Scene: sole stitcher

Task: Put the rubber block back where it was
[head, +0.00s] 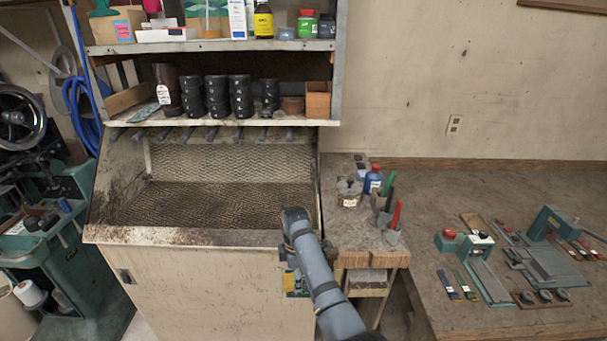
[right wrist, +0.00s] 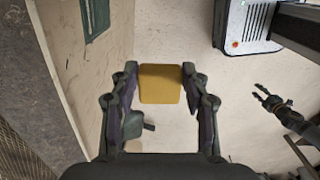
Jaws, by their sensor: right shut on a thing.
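The rubber block appears to be the yellow-tan block (right wrist: 160,83) in the right wrist view. My right gripper (right wrist: 160,76) is shut on it, with a finger on each side. The block hangs over open floor in that view. In the head view my right arm reaches up to the front of the mesh-bottomed bench, and its gripper is mostly hidden behind the arm. My left gripper (right wrist: 276,101) shows small at the right of the right wrist view, its fingers apart and empty. It is not in the head view.
The mesh bench (head: 210,208) has a raised front lip. A shelf (head: 215,47) with black jars and bottles stands above it. A small side table (head: 350,235) holds cans and tools. The brown workbench (head: 480,195) at the right carries green fixtures, with bare room behind them.

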